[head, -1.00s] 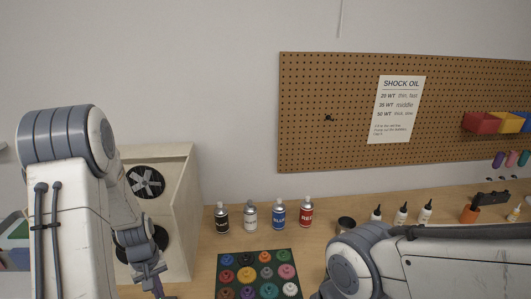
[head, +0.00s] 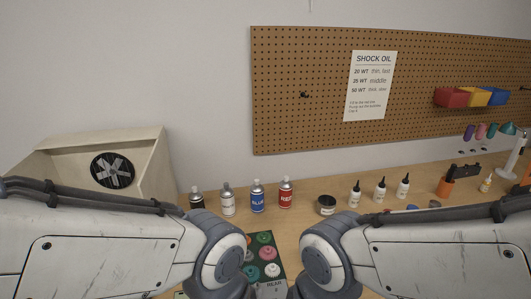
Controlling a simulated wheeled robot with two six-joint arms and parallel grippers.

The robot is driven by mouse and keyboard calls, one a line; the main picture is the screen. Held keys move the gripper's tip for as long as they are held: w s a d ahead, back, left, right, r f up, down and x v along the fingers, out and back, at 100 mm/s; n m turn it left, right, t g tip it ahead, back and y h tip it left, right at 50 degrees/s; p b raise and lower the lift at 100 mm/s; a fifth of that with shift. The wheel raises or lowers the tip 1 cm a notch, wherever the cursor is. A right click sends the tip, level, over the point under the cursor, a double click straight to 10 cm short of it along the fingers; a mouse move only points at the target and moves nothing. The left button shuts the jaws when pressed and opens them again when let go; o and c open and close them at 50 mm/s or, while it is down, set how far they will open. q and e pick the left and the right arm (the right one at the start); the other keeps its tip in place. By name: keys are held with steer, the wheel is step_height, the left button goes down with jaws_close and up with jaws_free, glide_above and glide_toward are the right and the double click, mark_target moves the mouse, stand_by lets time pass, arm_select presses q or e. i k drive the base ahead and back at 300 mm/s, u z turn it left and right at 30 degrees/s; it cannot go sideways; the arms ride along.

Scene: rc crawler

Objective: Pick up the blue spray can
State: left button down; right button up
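The blue spray can (head: 257,196) stands upright on the wooden bench near the wall, with a grey cap and a blue label. It is third from the left in a row of cans, between a white can (head: 227,200) and a red can (head: 285,193). Both of my arms reach in from the sides in the head view and bend down near the bottom middle. Both grippers are below the picture's lower edge, so I cannot see their fingers. Nothing touches the blue can.
A black can (head: 197,199) stands at the row's left end, near a beige fan box (head: 150,175). A dark jar (head: 326,205) and several dropper bottles (head: 380,189) stand to the right. A dark mat with coloured wheels (head: 265,240) lies in front, partly hidden by my arms.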

mark_target(257, 191)
steer(key=k, duration=0.6)
steer(key=u, duration=0.15)
steer(key=i, duration=1.05)
steer(key=u, duration=0.8)
